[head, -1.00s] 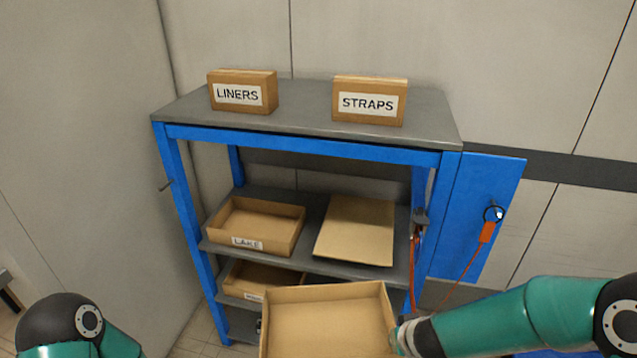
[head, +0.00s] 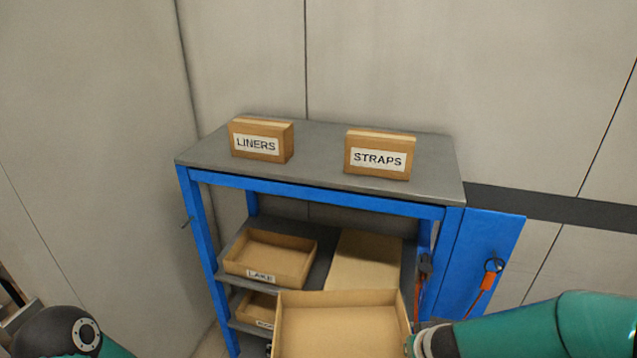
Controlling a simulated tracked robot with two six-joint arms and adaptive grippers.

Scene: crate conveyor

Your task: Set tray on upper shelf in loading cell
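An open, empty cardboard tray (head: 340,332) is in front of the blue shelf unit at the bottom of the head view, cut off by the lower edge. My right arm reaches to the tray's right side; its gripper (head: 418,343) is at that wall, its fingers too hidden to read. My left arm shows at the bottom left, but its gripper is out of view. The upper shelf (head: 325,250) holds a tray labelled LAKE (head: 268,257) on the left and a flat cardboard piece (head: 366,262) on the right, partly behind the near tray.
The grey top (head: 315,137) carries a LINERS box (head: 260,140) and a STRAPS box (head: 380,155). A lower shelf holds another tray (head: 255,308). A blue side panel (head: 482,258) with an orange-handled cord (head: 488,281) is at the right. A wall stands close on the left.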

